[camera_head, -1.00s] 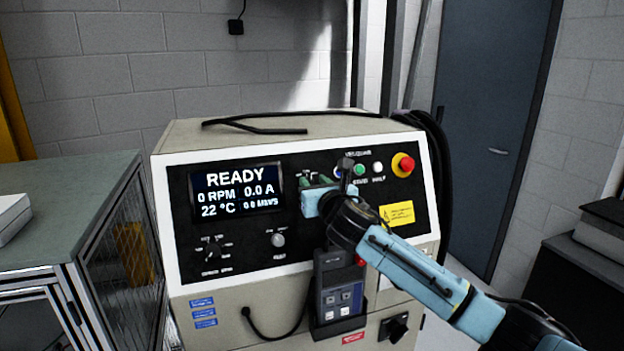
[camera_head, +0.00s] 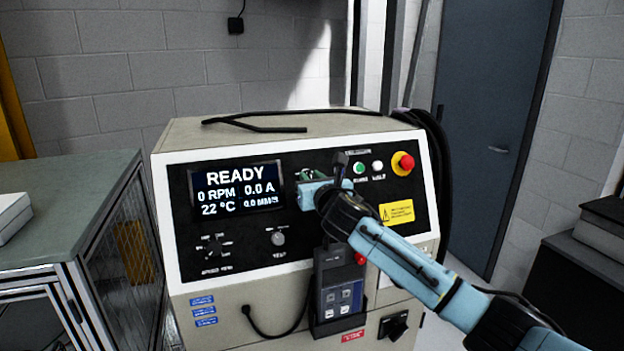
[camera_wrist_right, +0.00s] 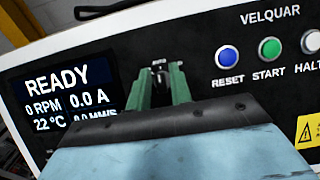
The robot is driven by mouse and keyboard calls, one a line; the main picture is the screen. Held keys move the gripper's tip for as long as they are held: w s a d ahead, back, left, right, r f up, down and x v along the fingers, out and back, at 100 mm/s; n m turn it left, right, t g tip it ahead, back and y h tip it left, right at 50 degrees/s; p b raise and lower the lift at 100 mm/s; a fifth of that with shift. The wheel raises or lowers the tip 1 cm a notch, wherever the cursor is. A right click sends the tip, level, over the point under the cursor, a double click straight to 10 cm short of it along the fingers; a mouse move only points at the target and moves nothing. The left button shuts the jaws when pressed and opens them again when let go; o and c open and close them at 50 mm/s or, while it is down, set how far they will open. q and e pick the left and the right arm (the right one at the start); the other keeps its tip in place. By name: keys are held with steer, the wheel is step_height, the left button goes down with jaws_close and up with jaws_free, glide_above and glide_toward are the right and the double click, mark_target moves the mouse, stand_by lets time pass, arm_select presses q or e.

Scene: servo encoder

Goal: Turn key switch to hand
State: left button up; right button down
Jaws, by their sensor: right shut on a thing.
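The key switch (camera_wrist_right: 158,74) is on the black front panel, to the right of the display. In the right wrist view its AUTO label shows above it, but the key itself is mostly hidden, so I cannot tell its angle. My right gripper (camera_wrist_right: 160,82) has its two green fingers shut around it. In the head view the right gripper (camera_head: 309,176) is against the panel and covers the switch. My left gripper is not in view.
The display (camera_head: 236,189) reads READY. Blue reset (camera_wrist_right: 228,58), green start (camera_head: 359,168) and halt (camera_head: 377,166) buttons and a red emergency stop (camera_head: 405,163) lie to the right. A handheld pendant (camera_head: 339,290) hangs below my right wrist.

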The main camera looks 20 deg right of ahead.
steer(key=m+h, duration=0.1)
steer(key=m, duration=0.2)
steer(key=m+h+p, duration=0.1)
steer(key=m, duration=0.1)
steer(key=shift+r+m+g+h, duration=0.1)
steer(key=shift+m+g+h, duration=0.2)
steer(key=shift+m+h, duration=0.1)
steer(key=shift+m+g+h+p, duration=0.3)
steer(key=shift+m+h+p, duration=0.3)
steer(key=shift+m, duration=0.8)
steer(key=shift+m+g+h+p, duration=0.3)
steer(key=shift+m+h+p, duration=0.25)
steer(key=shift+m, duration=0.85)
steer(key=c, duration=1.5)
jaws_free()
steer(key=shift+s, duration=0.15)
steer(key=b+v, duration=0.1)
steer(key=v, duration=1.2)
steer(key=shift+b, duration=0.3)
